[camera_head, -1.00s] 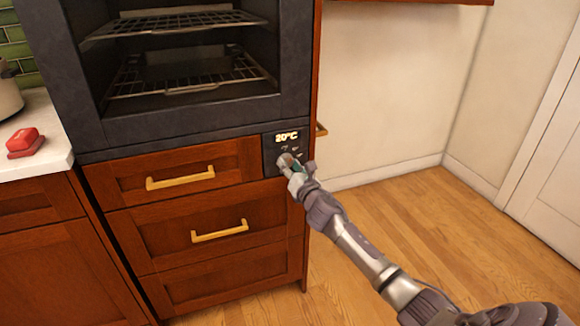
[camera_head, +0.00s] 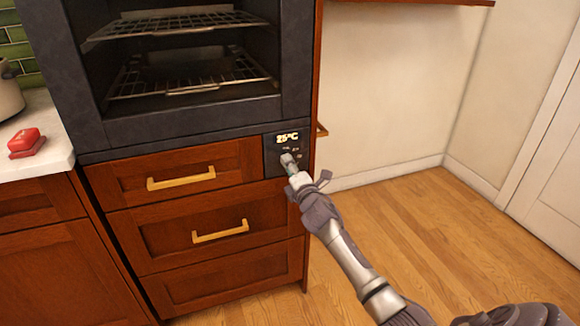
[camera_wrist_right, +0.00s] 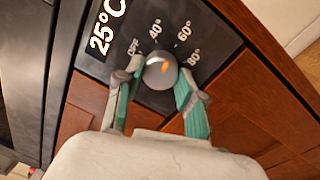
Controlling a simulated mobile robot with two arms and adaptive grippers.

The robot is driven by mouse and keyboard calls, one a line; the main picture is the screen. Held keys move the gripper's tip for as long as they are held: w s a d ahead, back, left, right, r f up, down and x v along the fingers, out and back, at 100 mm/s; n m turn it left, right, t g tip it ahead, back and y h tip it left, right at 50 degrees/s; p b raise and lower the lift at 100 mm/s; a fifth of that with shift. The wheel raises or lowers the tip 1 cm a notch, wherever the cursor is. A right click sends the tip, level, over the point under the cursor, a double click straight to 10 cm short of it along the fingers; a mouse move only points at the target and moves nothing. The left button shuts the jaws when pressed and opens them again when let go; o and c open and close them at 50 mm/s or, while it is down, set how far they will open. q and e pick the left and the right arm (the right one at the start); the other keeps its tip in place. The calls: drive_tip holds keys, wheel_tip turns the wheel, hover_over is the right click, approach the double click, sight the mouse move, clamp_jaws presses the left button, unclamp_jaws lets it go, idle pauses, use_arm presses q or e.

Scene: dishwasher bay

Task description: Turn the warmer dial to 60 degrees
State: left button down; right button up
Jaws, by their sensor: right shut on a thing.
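The warmer dial (camera_wrist_right: 160,72) is a round grey knob with an orange mark, on a dark panel (camera_wrist_right: 202,22) lettered OFF, 40°, 60° and 80°. The orange mark points up, near the gap between OFF and 40° in the right wrist view, but its exact setting is hard to tell. The display (camera_wrist_right: 106,27) reads 25°C; it also shows in the head view (camera_head: 287,138). My right gripper (camera_wrist_right: 161,80) has its fingers on both sides of the dial and is shut on it. It also shows at the panel in the head view (camera_head: 290,161). My left gripper is out of view.
The open warmer cavity with wire racks (camera_head: 190,88) is above the panel. Wooden drawers with brass handles (camera_head: 220,231) are below and left. A red object (camera_head: 26,142) lies on the white counter at left. The wooden floor (camera_head: 430,235) at right is clear.

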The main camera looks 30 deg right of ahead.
drive_tip(key=shift+m, duration=0.8)
drive_tip(key=o, duration=1.1)
drive_tip(key=shift+o, duration=0.2)
drive_tip(key=shift+s, duration=0.1)
drive_tip(key=r+v, duration=0.1)
drive_tip(key=v, duration=1)
drive_tip(key=shift+s+a+f, duration=0.2)
drive_tip(key=shift+s+f, duration=0.2)
drive_tip(key=shift+f, duration=0.1)
